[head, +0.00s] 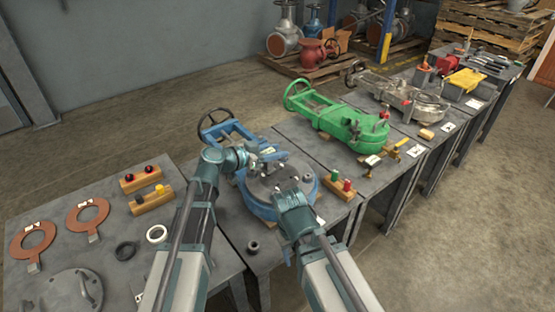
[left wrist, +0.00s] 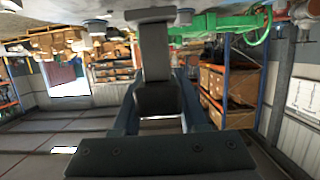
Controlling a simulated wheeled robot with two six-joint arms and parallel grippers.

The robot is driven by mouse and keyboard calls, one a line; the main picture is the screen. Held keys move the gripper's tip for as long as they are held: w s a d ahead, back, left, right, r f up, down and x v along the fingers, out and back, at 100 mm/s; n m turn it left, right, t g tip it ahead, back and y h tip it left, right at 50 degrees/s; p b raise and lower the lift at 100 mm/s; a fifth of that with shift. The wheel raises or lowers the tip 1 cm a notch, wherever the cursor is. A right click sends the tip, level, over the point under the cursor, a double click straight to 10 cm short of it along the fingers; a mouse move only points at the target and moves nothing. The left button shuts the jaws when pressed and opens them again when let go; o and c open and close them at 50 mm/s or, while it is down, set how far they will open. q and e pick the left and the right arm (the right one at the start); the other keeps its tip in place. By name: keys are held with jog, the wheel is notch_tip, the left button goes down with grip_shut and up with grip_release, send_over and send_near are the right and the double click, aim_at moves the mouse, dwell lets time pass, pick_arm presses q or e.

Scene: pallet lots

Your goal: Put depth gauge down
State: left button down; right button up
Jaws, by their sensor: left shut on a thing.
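My left gripper (head: 264,158) is above the blue valve (head: 262,207) on the second table. It is shut on a small, partly hidden thing that I take to be the depth gauge (head: 271,156). In the left wrist view a dark T-shaped piece (left wrist: 155,55) stands up in the middle between the jaws; I cannot tell whether it is the gauge or part of the gripper. My right gripper (head: 290,197) is low over the right part of the valve's round grey face. Its fingertips are too small to read.
A wooden block with red and green pieces (head: 341,188) stands right of the blue valve. A green valve (head: 340,120) is on the table beyond. The near left table holds orange-brown rings (head: 87,215), wooden blocks (head: 151,198), a black ring (head: 126,250) and a white ring (head: 157,233).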

pick_arm(q)
notch_tip(320, 180, down, 2)
jog(key=shift+f+b, duration=0.2)
jog(key=shift+b, duration=0.6)
jog(key=shift+r, duration=0.15)
pick_arm(e)
jog(key=shift+d+f, duration=0.25)
jog(key=shift+f, duration=0.3)
jog(key=shift+d+f, duration=0.25)
jog(key=shift+f, duration=0.3)
jog(key=shift+f, duration=0.1)
pick_arm(q)
jog(key=shift+f, duration=0.25)
jog(key=shift+c, duration=2.2)
grip_release()
jog(key=shift+r, duration=0.1)
jog(key=shift+r, duration=0.15)
jog(key=shift+s+a+r+p, duration=0.15)
jog(key=shift+s+p, duration=0.05)
jog(key=shift+p, duration=0.1)
jog(key=p+v, duration=0.3)
jog(key=v, duration=0.8)
jog(key=shift+a, duration=0.2)
pick_arm(e)
notch_tip(320, 180, up, 4)
jog(key=shift+f, duration=0.1)
